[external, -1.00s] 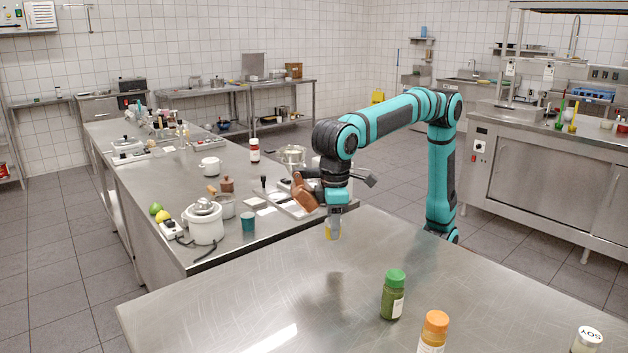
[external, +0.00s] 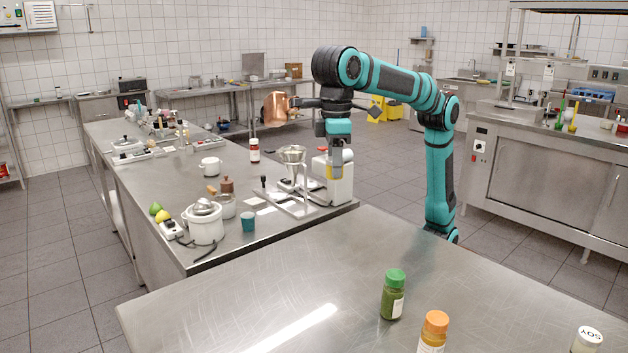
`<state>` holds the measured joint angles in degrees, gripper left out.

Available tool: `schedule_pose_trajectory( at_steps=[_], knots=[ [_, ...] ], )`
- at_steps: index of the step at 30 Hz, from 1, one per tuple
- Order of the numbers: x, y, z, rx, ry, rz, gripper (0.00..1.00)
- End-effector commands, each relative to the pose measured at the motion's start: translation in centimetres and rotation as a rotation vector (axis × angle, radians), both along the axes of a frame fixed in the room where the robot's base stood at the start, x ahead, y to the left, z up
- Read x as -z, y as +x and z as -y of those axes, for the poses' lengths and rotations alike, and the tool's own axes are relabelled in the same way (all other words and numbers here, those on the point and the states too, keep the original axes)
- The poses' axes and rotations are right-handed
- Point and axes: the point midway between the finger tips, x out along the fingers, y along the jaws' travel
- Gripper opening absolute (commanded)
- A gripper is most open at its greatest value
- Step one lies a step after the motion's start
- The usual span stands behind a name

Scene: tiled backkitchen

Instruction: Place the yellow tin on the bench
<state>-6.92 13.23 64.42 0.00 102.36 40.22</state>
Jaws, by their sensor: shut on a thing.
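The yellow tin (external: 334,174) shows as a small yellow patch at the lower end of my gripper (external: 335,166). My gripper points down and is shut on the tin, with its fingers mostly hidden. The tin is held up in the air, in front of a white appliance in the picture. The near steel bench (external: 240,305) fills the foreground, and a long steel bench (external: 165,190) stands behind it to the left. I cannot tell exactly which surface lies below the tin.
On the near bench are a green-capped jar (external: 394,294), an orange-capped jar (external: 433,332) and a soy jar (external: 587,340); its left and middle are clear. The far bench holds the white appliance (external: 333,190), a white pot (external: 205,225) and a teal cup (external: 248,221). A copper-coloured piece (external: 277,108) is beside my wrist.

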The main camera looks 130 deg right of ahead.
Motion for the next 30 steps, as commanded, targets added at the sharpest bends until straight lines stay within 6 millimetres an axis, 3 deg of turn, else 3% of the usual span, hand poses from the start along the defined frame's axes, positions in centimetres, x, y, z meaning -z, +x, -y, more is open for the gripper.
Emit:
schedule_pose_trajectory(
  at_steps=[3,12,23,30],
  knots=[
    [-2.1,0.1,0.0,0.0,0.001,0.003,0.13],
    [-6.0,0.1,0.0,0.0,0.0,0.002,0.13],
    [-5.8,0.5,6.1,0.023,0.0,0.0,0.13],
    [-5.8,0.5,12.6,0.048,0.0,0.0,0.13]
  ],
)
